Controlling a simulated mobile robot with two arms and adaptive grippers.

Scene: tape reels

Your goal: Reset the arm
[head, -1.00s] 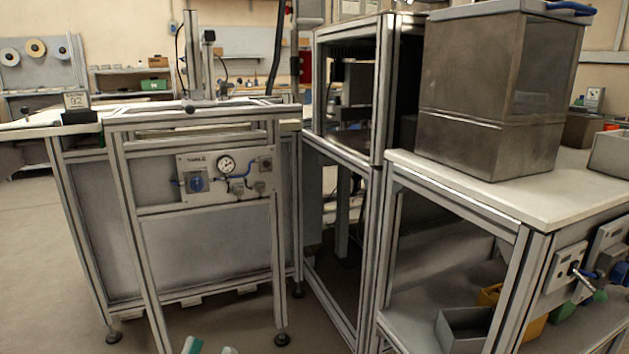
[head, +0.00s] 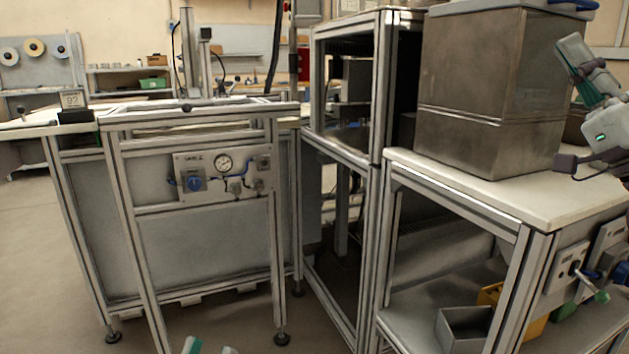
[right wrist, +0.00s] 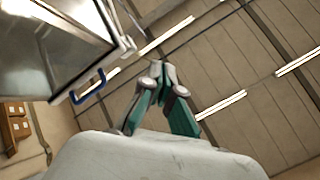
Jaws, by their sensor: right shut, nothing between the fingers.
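My right gripper (head: 573,50) is raised at the right edge of the head view, in front of and beside the large metal box. Its wrist part with a small green light shows below the fingers. In the right wrist view the right gripper (right wrist: 160,72) has its teal and grey fingers brought together, with nothing held. Only small teal and grey bits of my left gripper (head: 208,347) show at the bottom edge of the head view, so its jaws cannot be judged.
The large metal box (head: 490,90) stands on the white-topped bench (head: 490,190) at right. A grey bin (head: 464,330) sits on the shelf below. A frame with a gauge panel (head: 222,172) stands at left. Open floor (head: 30,260) lies at far left.

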